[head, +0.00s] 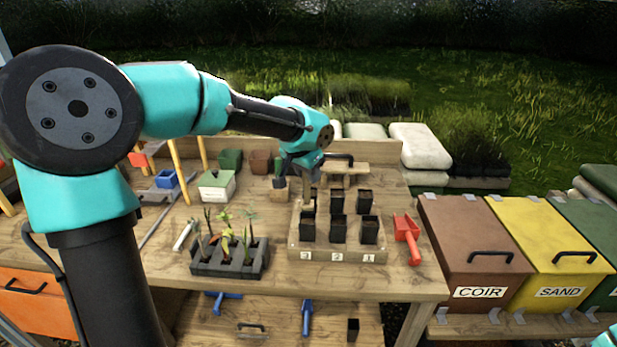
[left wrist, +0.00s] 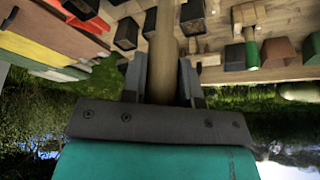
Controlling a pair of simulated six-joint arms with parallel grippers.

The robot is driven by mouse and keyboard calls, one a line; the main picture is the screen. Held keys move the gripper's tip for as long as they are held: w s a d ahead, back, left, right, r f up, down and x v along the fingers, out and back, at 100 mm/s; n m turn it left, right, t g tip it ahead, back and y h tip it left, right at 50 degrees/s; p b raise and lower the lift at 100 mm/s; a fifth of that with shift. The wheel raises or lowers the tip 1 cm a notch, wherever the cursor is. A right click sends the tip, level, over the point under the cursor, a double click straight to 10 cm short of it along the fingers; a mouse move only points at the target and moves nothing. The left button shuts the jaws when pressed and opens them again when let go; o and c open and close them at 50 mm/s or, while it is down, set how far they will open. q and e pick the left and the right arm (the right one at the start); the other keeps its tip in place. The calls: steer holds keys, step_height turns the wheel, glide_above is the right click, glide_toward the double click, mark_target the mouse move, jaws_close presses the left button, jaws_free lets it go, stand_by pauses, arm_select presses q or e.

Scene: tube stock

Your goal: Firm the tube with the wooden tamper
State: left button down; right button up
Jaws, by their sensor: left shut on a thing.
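My left gripper (head: 304,178) is shut on the wooden tamper, a round pale-brown rod that stands between the fingers in the left wrist view (left wrist: 160,55). In the head view it hangs over the back left of the wooden tray (head: 312,253), which is marked 3, 2, 1. Several black square tubes stand in the tray, such as the front middle one (head: 338,229) and the front right one (head: 370,229). The tamper's lower end is partly hidden, so I cannot tell whether it touches a tube. My right gripper is out of view.
A dark seedling rack (head: 229,268) stands left of the tray, and a red scoop (head: 409,236) lies right of it. COIR (head: 475,245) and SAND (head: 555,245) bins stand to the right.

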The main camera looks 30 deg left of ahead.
arm_select(q)
steer(key=shift+r, duration=2.3)
